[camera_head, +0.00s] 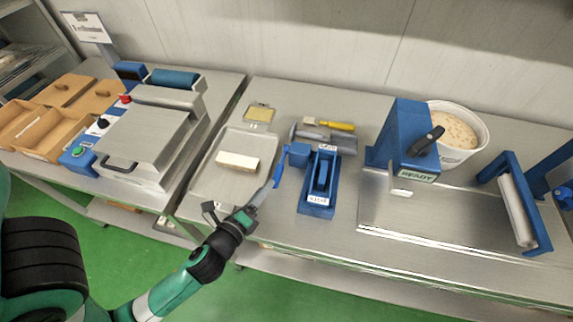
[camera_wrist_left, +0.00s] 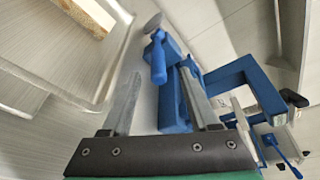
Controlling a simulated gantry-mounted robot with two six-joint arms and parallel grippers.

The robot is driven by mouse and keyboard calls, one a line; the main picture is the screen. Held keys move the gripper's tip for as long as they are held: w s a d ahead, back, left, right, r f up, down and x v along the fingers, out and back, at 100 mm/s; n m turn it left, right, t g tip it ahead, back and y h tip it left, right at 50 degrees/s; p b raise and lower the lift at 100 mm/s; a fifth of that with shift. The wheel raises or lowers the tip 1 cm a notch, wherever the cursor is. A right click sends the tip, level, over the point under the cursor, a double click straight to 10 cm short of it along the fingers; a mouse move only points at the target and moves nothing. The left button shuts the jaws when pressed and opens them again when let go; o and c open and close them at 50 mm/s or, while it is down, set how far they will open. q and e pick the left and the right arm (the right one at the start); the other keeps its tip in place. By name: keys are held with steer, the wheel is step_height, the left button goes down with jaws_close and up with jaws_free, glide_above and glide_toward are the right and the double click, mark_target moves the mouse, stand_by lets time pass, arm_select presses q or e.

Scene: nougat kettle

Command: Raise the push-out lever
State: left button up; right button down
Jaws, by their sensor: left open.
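The push-out lever (camera_head: 280,165) has a blue handle and stands at the left side of the blue press unit (camera_head: 319,184), which has a white label on its front. In the left wrist view the blue lever handle (camera_wrist_left: 158,62) shows between the two grey fingers, angled down toward me, with a round grey piece at its far end. My left gripper (camera_head: 268,189) is open and close to the handle's lower end. Whether a finger touches the handle I cannot tell. My right gripper is not in view.
A metal tray (camera_head: 200,185) with a pale block (camera_head: 237,161) lies left of the lever. A yellow-handled tool (camera_head: 337,126) lies behind the press. To the right are a blue machine (camera_head: 403,135) reading READY, a white tub (camera_head: 457,150) and a roller frame (camera_head: 517,205).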

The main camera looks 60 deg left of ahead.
mark_target(282, 170)
arm_select(q)
steer(key=shift+s+f, duration=0.1)
steer(key=shift+f, duration=0.05)
steer(key=shift+d+f, duration=0.1)
steer(key=shift+d, duration=0.15)
steer(key=shift+w+a+f, duration=0.1)
steer(key=shift+w, duration=0.1)
steer(key=x, duration=1.1)
steer(key=shift+w, duration=0.1)
steer(key=shift+c, duration=0.3)
jaws_close()
